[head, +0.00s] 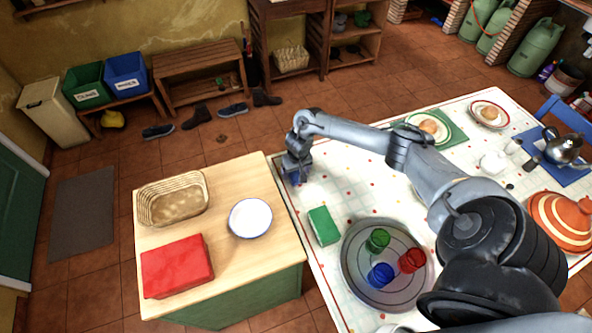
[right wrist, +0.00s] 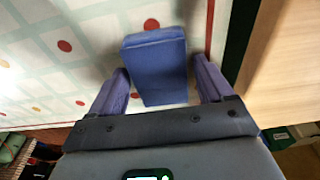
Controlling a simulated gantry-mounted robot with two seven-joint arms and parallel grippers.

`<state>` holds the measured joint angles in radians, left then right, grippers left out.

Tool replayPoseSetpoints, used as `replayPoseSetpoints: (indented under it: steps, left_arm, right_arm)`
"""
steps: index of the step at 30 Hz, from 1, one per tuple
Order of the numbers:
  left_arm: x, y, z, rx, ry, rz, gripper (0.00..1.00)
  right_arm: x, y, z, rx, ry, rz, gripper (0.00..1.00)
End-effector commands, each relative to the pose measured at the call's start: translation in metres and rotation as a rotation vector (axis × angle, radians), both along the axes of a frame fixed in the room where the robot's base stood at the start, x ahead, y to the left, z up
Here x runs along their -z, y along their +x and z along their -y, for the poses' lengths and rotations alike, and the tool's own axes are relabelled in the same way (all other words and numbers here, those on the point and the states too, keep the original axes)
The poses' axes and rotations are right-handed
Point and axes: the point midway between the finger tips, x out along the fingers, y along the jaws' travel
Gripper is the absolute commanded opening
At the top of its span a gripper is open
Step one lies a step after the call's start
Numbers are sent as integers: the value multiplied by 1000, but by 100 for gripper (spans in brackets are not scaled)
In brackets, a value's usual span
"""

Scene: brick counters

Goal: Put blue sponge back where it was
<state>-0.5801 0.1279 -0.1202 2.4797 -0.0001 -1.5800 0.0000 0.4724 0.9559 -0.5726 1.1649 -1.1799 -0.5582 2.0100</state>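The blue sponge (right wrist: 157,62) is between the two fingers of my right gripper (right wrist: 163,78) in the right wrist view. A gap shows between the sponge and the right-hand finger; the other finger is close to its left side. The fingers are apart, not closed on it. In the head view my right gripper (head: 294,172) points down at the left edge of the table, and the sponge is mostly hidden by it. A green sponge (head: 323,226) lies on the tablecloth nearer to me. My left gripper is not in view.
A round grey tray (head: 357,284) holds green, red and blue cups. The wooden counter (head: 222,269) at the left bears a basket (head: 172,199), a white bowl (head: 250,218) and a red block (head: 177,265). An orange striped pot (head: 562,220) stands at the right.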

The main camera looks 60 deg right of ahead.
Motion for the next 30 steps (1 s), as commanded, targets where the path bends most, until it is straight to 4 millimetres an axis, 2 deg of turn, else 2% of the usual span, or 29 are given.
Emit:
replayPoseSetpoints:
  steps: [10,14,17,30]
  left_arm:
    - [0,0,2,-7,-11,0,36]
    - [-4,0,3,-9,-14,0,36]
    - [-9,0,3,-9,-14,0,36]
    - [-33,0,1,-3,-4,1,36]
  right_arm:
    - [-1,0,0,0,-1,1,88]
    - [-10,0,0,-1,-1,1,88]
    - [-22,-2,-1,-1,-1,1,88]
    - [-98,-10,-8,-1,-1,1,88]
